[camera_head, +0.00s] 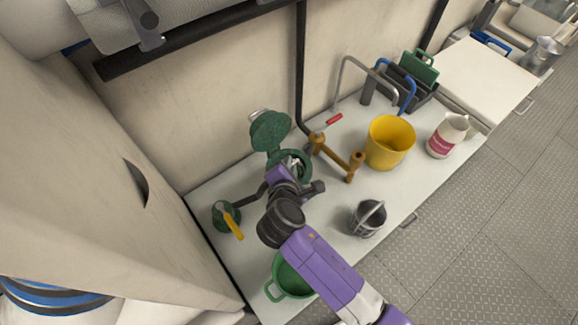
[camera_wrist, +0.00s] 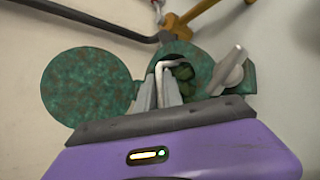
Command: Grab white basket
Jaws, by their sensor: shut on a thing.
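My gripper (camera_wrist: 160,92) is at the mouth of a green strainer housing (camera_wrist: 204,68) in the wrist view. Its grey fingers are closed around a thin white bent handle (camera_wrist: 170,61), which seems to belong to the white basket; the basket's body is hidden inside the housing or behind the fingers. The housing's round green lid (camera_wrist: 88,88) stands open to the left. In the head view, my gripper (camera_head: 287,170) reaches down to the same housing (camera_head: 304,166), with the lid (camera_head: 270,131) open behind it. No clear gap shows that the basket is raised.
A yellow bucket (camera_head: 390,142), a white jug with a pink label (camera_head: 447,136) and a dark grey pail (camera_head: 368,218) stand on the white bench to the right. A brass pipe (camera_head: 338,156) adjoins the housing. A yellow-handled valve (camera_head: 229,218) and green tub (camera_head: 284,280) are nearby.

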